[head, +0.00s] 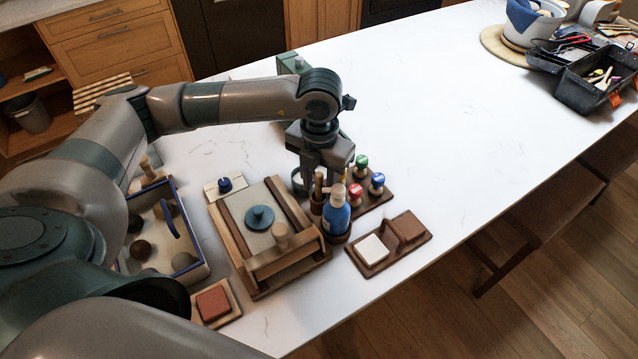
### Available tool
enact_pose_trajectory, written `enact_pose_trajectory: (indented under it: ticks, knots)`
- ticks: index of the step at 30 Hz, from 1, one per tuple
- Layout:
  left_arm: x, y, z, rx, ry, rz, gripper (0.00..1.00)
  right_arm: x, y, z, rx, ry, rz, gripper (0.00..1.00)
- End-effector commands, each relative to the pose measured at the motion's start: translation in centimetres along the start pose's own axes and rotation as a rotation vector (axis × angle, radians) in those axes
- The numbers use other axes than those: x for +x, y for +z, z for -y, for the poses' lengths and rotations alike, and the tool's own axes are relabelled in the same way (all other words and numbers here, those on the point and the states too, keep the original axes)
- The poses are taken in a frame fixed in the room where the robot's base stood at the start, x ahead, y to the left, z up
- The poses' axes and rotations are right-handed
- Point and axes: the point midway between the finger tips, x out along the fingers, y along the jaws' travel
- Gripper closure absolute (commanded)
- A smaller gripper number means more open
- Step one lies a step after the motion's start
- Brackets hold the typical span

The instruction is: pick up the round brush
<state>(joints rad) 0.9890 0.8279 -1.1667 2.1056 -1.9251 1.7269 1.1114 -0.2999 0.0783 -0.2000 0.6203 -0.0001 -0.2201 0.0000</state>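My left gripper (325,178) points down over the tool holders in the middle of the table. Just below its fingers are an upright wooden handle (318,187) and a blue bottle (337,212), in dark round cups at the front of a brown rack (375,202). The handle may belong to the round brush, but no bristles show, so I cannot tell. The fingers overlap the tops of these things, and I cannot see whether they touch or grip any. My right gripper is not in view.
Green, red and blue knobbed tools (361,163) stand beside the cups. A wooden press-like frame (262,250) is to the left, with a blue-rimmed tray (190,268) beyond it. A block stand (372,262) sits near the table's front edge.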

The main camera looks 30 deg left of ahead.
Motion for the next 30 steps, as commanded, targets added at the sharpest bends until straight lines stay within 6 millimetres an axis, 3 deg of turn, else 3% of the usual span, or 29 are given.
enact_pose_trajectory:
  ticks: [16,21,30]
  knots:
    - [0.49,0.01,0.00,0.001,0.000,0.001,0.64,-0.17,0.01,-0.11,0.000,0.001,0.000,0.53]
    - [0.48,0.01,0.00,0.001,0.000,0.001,0.99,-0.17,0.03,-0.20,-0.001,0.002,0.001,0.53]
    - [0.46,0.01,0.00,0.001,0.000,0.001,0.99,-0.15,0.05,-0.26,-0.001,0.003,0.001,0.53]
